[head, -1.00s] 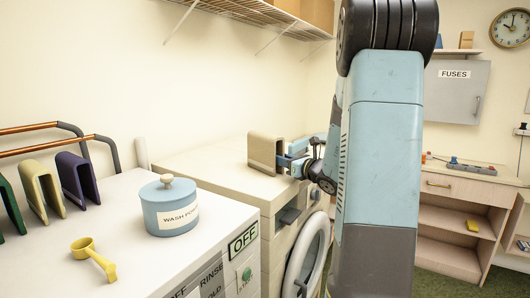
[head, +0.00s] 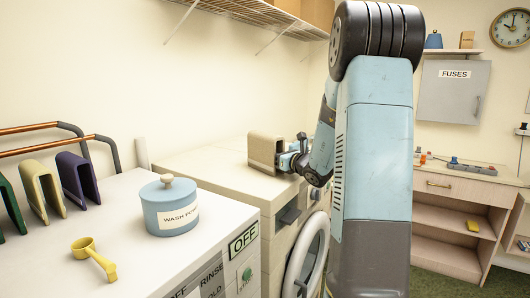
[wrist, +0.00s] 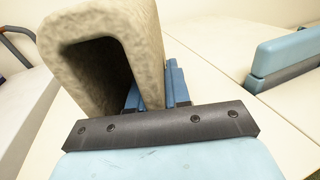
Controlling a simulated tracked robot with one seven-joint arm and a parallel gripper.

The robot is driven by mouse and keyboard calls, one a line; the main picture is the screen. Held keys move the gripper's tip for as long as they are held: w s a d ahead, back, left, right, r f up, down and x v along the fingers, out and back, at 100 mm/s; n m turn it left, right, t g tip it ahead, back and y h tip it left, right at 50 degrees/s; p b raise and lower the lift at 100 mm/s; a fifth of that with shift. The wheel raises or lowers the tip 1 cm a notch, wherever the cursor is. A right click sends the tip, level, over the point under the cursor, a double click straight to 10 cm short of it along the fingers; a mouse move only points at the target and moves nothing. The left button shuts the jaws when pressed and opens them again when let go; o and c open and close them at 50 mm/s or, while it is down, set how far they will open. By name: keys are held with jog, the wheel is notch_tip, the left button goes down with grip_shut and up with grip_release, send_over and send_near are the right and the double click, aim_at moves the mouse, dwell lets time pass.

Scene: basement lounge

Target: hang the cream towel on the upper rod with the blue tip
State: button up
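The cream towel (head: 263,151), a thick beige folded piece shaped like an upside-down U, stands on the far machine. In the wrist view the towel (wrist: 140,42) fills the upper left, with its dark hollow facing me. My gripper (head: 284,161) is at its right side. In the wrist view the blue fingers of my gripper (wrist: 155,92) lie on either side of the towel's right wall and appear shut on it. Two copper rods with grey-blue bent ends, an upper one (head: 30,128) and a lower one (head: 45,148), are at the left. Their tips are out of view.
Green (head: 10,205), yellowish (head: 40,188) and purple (head: 77,178) folded pieces stand below the rods on the near machine. A blue wash powder pot (head: 168,212) and a yellow scoop (head: 92,258) are also there. A wire shelf (head: 250,12) hangs above.

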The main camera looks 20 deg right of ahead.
aim_at(280, 137)
grip_shut()
jog(key=shift+r, duration=0.5)
notch_tip(280, 137, up, 3)
jog(key=shift+s+f, duration=0.15)
jog(key=s+r, duration=0.4)
jog(key=r, duration=0.1)
jog(key=shift+s+a+r, duration=0.2)
jog(key=shift+s, duration=0.15)
jog(key=s+r, duration=0.4)
jog(key=s, duration=0.5)
jog(key=shift+a, duration=0.35)
